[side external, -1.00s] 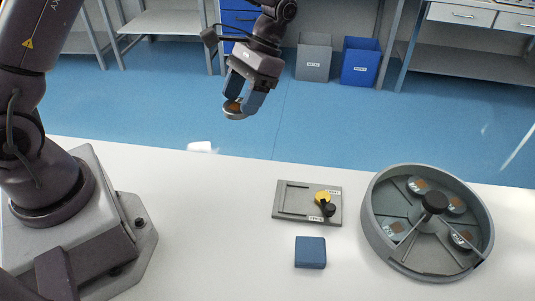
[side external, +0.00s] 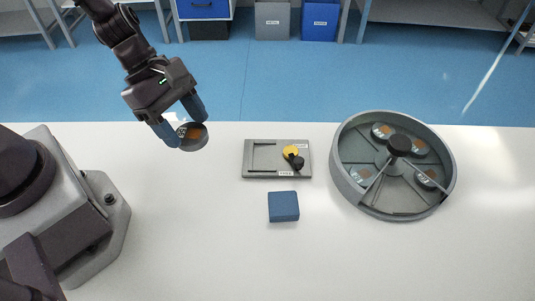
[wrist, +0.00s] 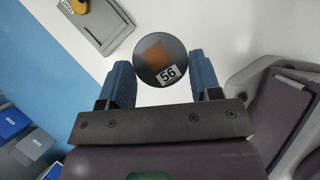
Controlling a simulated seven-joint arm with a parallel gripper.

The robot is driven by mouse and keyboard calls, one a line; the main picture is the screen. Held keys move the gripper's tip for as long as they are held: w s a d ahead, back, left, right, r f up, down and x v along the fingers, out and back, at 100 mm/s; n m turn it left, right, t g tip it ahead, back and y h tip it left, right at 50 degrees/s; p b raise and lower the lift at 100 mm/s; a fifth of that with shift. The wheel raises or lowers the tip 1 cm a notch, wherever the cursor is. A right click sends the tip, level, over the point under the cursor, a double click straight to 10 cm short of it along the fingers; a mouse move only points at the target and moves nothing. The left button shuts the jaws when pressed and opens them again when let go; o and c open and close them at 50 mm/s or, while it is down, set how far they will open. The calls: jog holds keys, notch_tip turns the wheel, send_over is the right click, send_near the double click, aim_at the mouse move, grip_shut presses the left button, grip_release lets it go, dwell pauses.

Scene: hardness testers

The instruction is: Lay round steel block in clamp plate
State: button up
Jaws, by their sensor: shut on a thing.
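My gripper (side external: 187,123) is shut on a round steel block (side external: 193,137), a grey disc with an orange-brown square on its face. In the wrist view the block (wrist: 160,58) sits between the two blue fingers and shows a white label reading 56. My gripper holds it in the air, left of the clamp plate. The clamp plate (side external: 262,171) is a flat grey plate on the white table with a slot, a yellow round part and a black knob. No block lies in it. In the wrist view part of the clamp plate (wrist: 112,38) shows at top left.
A blue square block (side external: 283,206) lies in front of the clamp plate. A round grey tray (side external: 345,179) with several labelled discs and a black central knob stands to the right. The white table (side external: 200,240) is clear at front left.

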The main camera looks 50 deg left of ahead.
jog(key=shift+w+a+f+n+t, duration=0.3)
jog(key=shift+w+n, duration=0.15)
jog(key=shift+n, duration=0.15)
jog(key=w+d+f, duration=0.3)
jog(key=w+f, duration=0.1)
jog(key=w, duration=0.5)
send_over(271, 157)
jog(key=s+a, duration=0.1)
jog(key=a, duration=0.1)
notch_tip(271, 157, down, 5)
jog(key=shift+f, duration=0.1)
jog(key=shift+w+d+f, duration=0.1)
jog(key=shift+w+f, duration=0.05)
jog(key=shift+f, duration=1.6)
jog(key=shift+f, duration=0.15)
